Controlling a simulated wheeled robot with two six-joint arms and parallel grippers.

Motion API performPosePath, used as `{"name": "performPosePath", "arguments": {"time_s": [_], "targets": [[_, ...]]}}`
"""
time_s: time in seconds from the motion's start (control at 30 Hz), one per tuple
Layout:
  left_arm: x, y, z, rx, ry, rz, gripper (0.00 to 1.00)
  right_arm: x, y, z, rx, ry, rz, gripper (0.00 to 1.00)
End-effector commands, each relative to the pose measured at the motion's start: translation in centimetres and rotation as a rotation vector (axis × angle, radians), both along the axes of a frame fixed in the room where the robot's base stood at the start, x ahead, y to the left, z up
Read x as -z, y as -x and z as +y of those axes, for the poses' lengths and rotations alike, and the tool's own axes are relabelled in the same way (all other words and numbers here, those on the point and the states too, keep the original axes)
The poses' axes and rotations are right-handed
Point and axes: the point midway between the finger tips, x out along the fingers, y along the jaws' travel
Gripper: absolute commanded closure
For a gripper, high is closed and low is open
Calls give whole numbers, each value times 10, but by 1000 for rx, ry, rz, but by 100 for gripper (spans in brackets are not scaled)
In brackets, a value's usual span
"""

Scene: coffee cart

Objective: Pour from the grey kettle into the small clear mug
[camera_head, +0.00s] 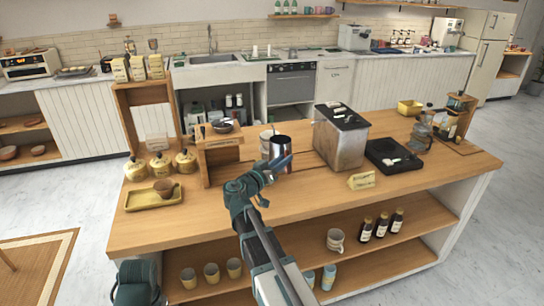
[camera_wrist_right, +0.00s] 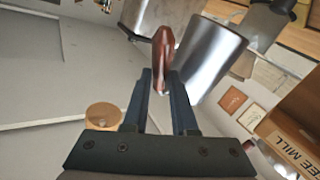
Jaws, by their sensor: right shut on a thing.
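A grey metal kettle (camera_head: 280,144), open at the top with a dark inside, is at the middle of the wooden counter, just beyond my right gripper (camera_head: 281,163). In the right wrist view the kettle (camera_wrist_right: 217,58) is a shiny tapered vessel with a red-brown handle (camera_wrist_right: 162,50). My right gripper (camera_wrist_right: 163,85) is shut on that handle, a finger on each side. I cannot tell whether the kettle touches the counter. A pale vessel (camera_head: 265,142) stands close behind its left side, partly hidden. I cannot make out the small clear mug for certain. My left gripper is not in view.
A large metal-sided box (camera_head: 341,137) stands right of the kettle, with a black scale (camera_head: 394,155) beyond it. The counter's front strip is mostly clear.

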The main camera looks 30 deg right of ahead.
Motion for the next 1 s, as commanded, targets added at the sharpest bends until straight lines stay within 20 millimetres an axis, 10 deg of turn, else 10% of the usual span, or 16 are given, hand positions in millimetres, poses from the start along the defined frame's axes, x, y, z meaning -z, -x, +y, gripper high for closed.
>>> {"name": "performPosePath", "arguments": {"time_s": [1.0], "targets": [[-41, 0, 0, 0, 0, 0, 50, -42, 0, 0, 0, 2, -1, 100]]}}
